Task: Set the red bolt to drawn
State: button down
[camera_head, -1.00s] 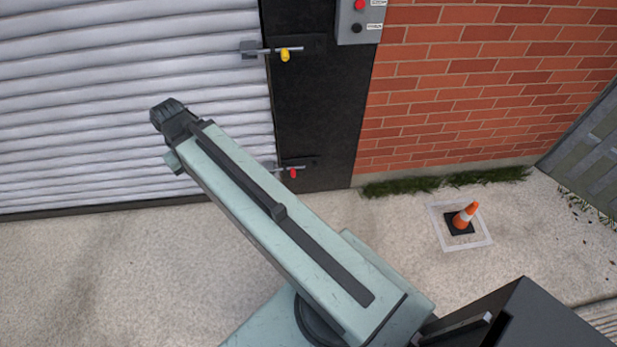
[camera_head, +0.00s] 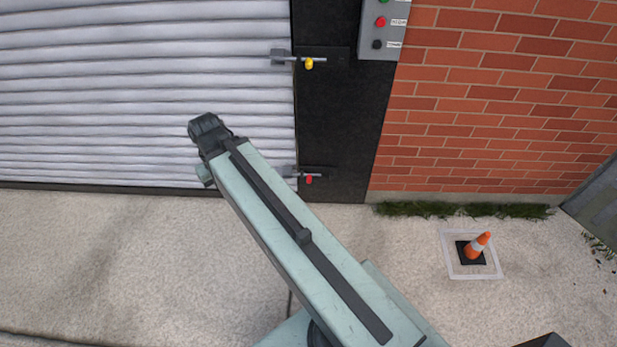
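The red bolt (camera_head: 309,179) is low on the black post at the right edge of the grey roller shutter (camera_head: 130,90). Its rod runs level, and its left end reaches toward a bracket at the shutter's edge, partly close behind my arm. A similar yellow bolt (camera_head: 309,63) sits higher on the same post, its rod reaching left into a bracket. My gripper (camera_head: 205,128) is at the far end of my pale green arm, in front of the shutter, up and left of the red bolt. Its fingers cannot be made out.
A grey control box (camera_head: 381,30) with green, red and black buttons hangs on the brick wall (camera_head: 490,110). The concrete in front of the shutter is clear.

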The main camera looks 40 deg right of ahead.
aim_at(308, 179)
jog(key=u, duration=0.1)
jog(key=i, duration=0.95)
jog(key=z, duration=0.1)
